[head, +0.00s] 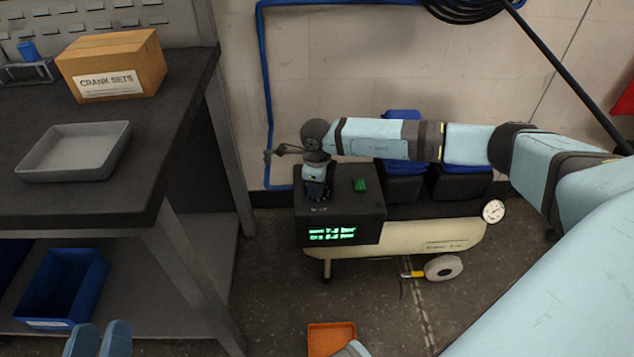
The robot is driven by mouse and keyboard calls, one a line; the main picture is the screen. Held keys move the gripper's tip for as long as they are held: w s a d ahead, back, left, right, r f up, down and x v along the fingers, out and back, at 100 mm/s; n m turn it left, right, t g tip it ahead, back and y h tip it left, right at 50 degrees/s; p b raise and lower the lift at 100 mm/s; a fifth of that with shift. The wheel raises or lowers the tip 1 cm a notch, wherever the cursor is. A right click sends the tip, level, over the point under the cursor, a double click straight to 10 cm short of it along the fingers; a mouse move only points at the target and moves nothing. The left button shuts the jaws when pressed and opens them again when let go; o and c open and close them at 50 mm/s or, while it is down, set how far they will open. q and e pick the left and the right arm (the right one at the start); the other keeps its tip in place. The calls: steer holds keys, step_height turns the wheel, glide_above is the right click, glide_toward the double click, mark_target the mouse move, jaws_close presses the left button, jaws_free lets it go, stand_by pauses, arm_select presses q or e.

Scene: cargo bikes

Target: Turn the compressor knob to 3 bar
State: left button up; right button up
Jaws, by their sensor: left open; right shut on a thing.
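The compressor stands on the floor, with a cream tank (400,240) and a black control box (350,215) at its left end. A green lit display (332,234) on the box's front shows two lines, too small to read surely. My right gripper (317,190) points down onto the box's top and is shut on the dark knob there, which it mostly hides, along with its pointer. A small green piece (360,185) sits on the top to the right. My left gripper (99,338) is open and empty at the bottom left, far from the compressor.
A grey workbench (100,195) on the left holds a grey tray (75,152) and a cardboard box (112,66). A blue bin (62,288) is below. A round gauge (493,211) is at the tank's right end. An orange tray (331,337) is in front.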

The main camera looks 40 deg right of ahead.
steer(key=shift+n, duration=0.5)
steer(key=o, duration=0.9)
arm_select(q)
steer(key=shift+r, duration=0.15)
arm_select(e)
step_height(320, 180, up, 8)
steer(key=p, duration=0.3)
steer(key=shift+r, duration=0.25)
arm_select(q)
steer(key=shift+a+r+y+p, duration=0.2)
steer(key=shift+a+y+p, duration=0.4)
steer(key=shift+a+y, duration=0.1)
arm_select(e)
step_height(320, 180, up, 5)
steer(key=shift+r, duration=0.2)
